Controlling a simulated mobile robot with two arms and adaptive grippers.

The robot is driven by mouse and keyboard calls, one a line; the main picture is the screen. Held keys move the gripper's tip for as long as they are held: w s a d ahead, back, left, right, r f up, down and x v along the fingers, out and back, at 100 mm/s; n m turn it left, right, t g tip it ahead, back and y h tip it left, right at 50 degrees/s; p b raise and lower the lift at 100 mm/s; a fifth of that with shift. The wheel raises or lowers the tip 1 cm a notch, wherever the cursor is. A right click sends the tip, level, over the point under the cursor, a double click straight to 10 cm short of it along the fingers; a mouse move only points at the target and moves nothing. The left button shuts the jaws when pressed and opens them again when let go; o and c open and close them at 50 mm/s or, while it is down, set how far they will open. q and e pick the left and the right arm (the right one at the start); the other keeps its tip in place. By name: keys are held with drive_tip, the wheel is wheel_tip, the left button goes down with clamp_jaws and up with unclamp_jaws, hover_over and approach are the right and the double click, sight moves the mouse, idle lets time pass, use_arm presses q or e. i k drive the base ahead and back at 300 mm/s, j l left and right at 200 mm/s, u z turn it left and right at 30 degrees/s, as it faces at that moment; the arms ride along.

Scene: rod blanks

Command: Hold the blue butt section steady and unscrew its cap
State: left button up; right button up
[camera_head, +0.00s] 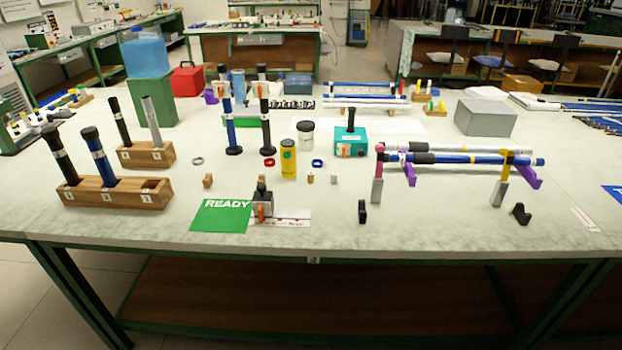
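Several blue rod pieces are in view, and I cannot tell for sure which is the butt section. A blue section with a black top (98,152) stands tilted in the front wooden block (120,192) at the left. A blue upright section (228,115) stands on a black foot near the table's middle, beside a black upright section (265,125). A blue rod with a black grip (465,159) lies across purple supports at the right. No separate cap can be made out clearly on any of them. Neither of my grippers is in view.
A second wooden block (146,154) holds two more rods. The front strip is mostly clear.

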sight(96, 149)
drive_tip(key=u, duration=1.25)
drive_tip(key=i+l+u, duration=0.1)
drive_tip(key=i+l, duration=0.1)
drive_tip(key=l, duration=0.25)
drive_tip(key=j+u, duration=0.05)
